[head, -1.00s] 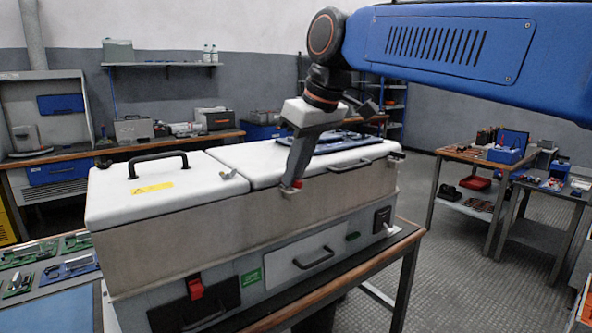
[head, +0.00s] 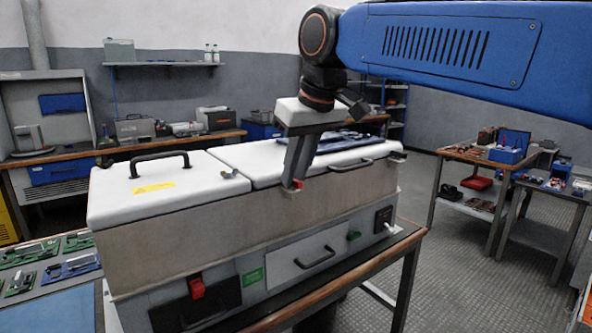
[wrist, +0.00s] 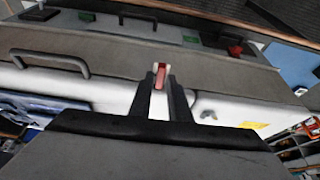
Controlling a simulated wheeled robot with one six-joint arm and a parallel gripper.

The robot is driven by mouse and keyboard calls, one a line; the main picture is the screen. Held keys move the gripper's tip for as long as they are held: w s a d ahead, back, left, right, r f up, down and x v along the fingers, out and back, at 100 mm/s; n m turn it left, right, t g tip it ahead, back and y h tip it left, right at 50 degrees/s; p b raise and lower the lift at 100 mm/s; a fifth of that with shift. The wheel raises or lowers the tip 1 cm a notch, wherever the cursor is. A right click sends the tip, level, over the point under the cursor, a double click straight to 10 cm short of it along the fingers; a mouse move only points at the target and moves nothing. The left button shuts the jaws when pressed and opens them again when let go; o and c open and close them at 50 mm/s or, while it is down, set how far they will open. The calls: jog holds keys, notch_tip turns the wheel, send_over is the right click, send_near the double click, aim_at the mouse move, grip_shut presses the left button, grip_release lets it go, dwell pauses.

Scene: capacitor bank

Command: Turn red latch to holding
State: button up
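A small red latch (head: 298,184) sits at the front edge of the right white lid (head: 262,167) on the long grey case. In the wrist view the red latch (wrist: 160,77) shows between my two dark fingertips, lying roughly along the fingers. My gripper (head: 291,184) reaches down to it from above, tilted. It also shows in the wrist view (wrist: 161,80), with its fingers close on both sides of the latch, and appears shut on it. The fingers hide part of the latch in the head view.
A metal clip (head: 230,173) sits on the left lid. Room above the left lid is free.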

dwell(0.3)
jog(key=v, duration=1.7)
jog(key=shift+r, duration=0.2)
jog(key=s+d+f+m+h, duration=0.1)
jog(key=s+d+f, duration=0.3)
jog(key=f, duration=1.1)
jog(key=s+d+f+m+h, duration=0.1)
jog(key=s+d+f+m, duration=0.2)
jog(key=d+f, duration=0.8)
jog(key=s+d+f+m+t, duration=0.1)
jog(key=s+d+f+m, duration=0.2)
jog(key=f, duration=1.6)
jog(key=s+d, duration=0.4)
jog(key=d, duration=0.1)
jog(key=shift+f+h, duration=0.2)
jog(key=shift+h, duration=0.2)
